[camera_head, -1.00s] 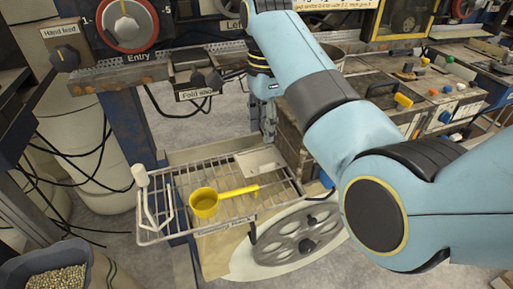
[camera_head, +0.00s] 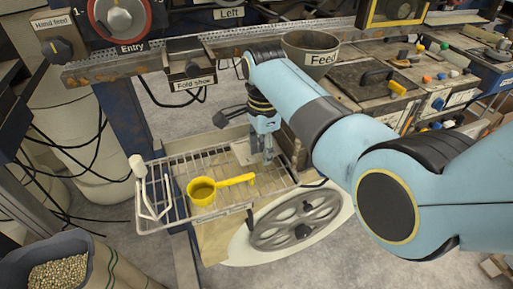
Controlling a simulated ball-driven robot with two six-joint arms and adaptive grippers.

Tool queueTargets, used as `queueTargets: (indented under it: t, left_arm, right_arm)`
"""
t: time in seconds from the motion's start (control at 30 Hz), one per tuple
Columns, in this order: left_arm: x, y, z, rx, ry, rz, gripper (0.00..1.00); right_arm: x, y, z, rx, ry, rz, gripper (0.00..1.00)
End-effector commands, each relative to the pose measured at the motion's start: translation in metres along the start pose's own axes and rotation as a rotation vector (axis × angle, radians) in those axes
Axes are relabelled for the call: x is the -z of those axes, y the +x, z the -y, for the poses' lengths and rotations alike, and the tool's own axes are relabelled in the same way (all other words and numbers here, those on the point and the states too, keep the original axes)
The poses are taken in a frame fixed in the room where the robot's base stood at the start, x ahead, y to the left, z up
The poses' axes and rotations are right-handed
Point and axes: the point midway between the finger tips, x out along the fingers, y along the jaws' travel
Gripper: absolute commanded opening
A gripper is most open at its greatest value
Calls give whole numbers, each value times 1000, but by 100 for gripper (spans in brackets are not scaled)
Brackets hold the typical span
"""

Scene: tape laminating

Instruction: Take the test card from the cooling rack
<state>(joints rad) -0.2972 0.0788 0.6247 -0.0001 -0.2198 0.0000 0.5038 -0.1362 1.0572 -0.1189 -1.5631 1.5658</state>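The cooling rack (camera_head: 160,222) is a wire tray at the lower middle left. The test card (camera_head: 243,153) is a pale flat piece lying at the rack's back right, partly hidden behind my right gripper. My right gripper (camera_head: 262,158) points down over the card, with a gap visible between its two fingers. Its fingertips are at or just above the card; I cannot tell whether they touch it. My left gripper is not in view.
A yellow scoop (camera_head: 202,191) lies on the rack just left of the gripper, its handle pointing toward it. A white-knobbed handle (camera_head: 138,168) stands at the rack's left end. A large wheel (camera_head: 290,222) is below right. A feed funnel (camera_head: 311,52) is behind.

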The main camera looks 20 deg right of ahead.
Motion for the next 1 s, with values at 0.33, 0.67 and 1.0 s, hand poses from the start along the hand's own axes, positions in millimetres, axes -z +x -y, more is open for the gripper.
queueTargets:
  t: [0.33, 0.67, 1.0]
  left_arm:
    - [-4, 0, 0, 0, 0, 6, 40]
    - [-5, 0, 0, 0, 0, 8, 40]
    - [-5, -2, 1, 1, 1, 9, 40]
  right_arm:
    - [0, 0, 0, -1, 0, 0, 0]
    - [0, -1, 0, -1, 0, 0, 0]
    - [0, -40, 1, 3, 0, 0, 0]
